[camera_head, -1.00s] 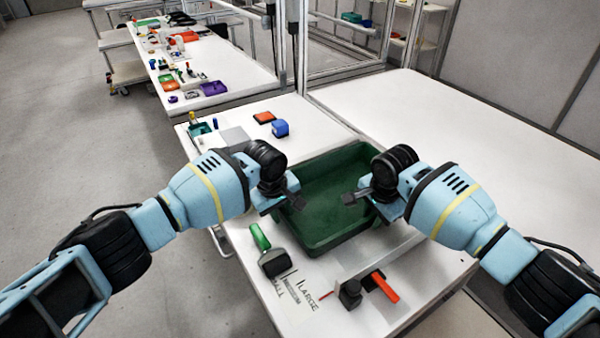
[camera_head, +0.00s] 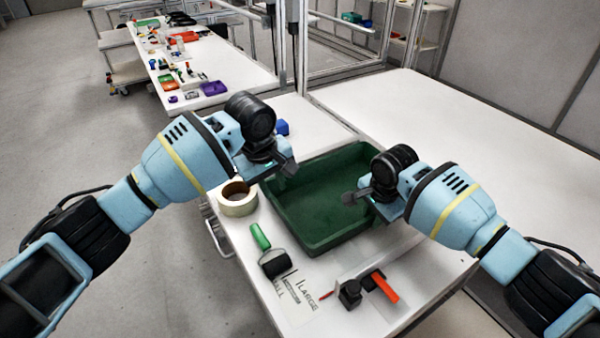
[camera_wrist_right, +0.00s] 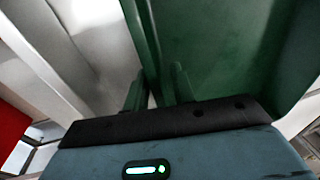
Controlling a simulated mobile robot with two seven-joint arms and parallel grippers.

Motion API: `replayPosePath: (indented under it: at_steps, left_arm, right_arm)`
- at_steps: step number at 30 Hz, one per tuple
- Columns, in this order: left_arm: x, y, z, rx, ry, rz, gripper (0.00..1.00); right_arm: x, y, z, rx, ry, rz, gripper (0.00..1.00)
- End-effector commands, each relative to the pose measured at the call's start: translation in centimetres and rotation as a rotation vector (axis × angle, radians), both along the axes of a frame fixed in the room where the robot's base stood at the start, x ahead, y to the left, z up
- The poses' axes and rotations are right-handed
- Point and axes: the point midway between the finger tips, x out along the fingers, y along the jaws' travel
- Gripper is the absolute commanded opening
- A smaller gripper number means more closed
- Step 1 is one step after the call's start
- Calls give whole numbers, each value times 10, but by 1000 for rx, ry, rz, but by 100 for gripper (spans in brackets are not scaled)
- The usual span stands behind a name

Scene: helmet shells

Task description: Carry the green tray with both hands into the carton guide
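The green tray (camera_head: 318,238) is an open rectangular bin standing on the white table in the head view. My right gripper (camera_head: 358,197) is at its right wall. In the right wrist view, the two fingers (camera_wrist_right: 158,92) are close together with the tray's wall (camera_wrist_right: 150,40) between them, and they look shut on it. My left gripper (camera_head: 280,172) is at the far part of the tray's left side; its wrist hides that corner. I cannot tell whether its fingers are open or touching the wall. I cannot make out a carton guide for certain.
A tape roll (camera_head: 237,198) lies left of the tray. A green-handled roller (camera_head: 272,252), a printed size label (camera_head: 297,285), a pale strip (camera_head: 362,266) and a red-handled tool (camera_head: 384,287) lie in front. A bare white surface (camera_head: 450,120) extends behind and right.

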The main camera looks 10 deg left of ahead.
Motion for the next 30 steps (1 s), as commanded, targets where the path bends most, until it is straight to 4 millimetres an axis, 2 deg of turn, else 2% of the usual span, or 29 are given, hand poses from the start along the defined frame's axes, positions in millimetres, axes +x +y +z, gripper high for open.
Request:
replayPosePath:
  at_steps: [9,14,24,30]
  left_arm:
    - [-2,1,8,0,0,0,25]
    - [-2,1,8,0,0,0,25]
    - [-2,1,8,0,0,0,25]
    - [-2,1,8,0,0,0,25]
  right_arm:
    - [0,0,0,0,0,0,25]
    - [-2,0,12,2,-1,0,25]
    - [-14,-3,74,1,-3,1,25]
    - [-19,-4,104,0,-1,1,25]
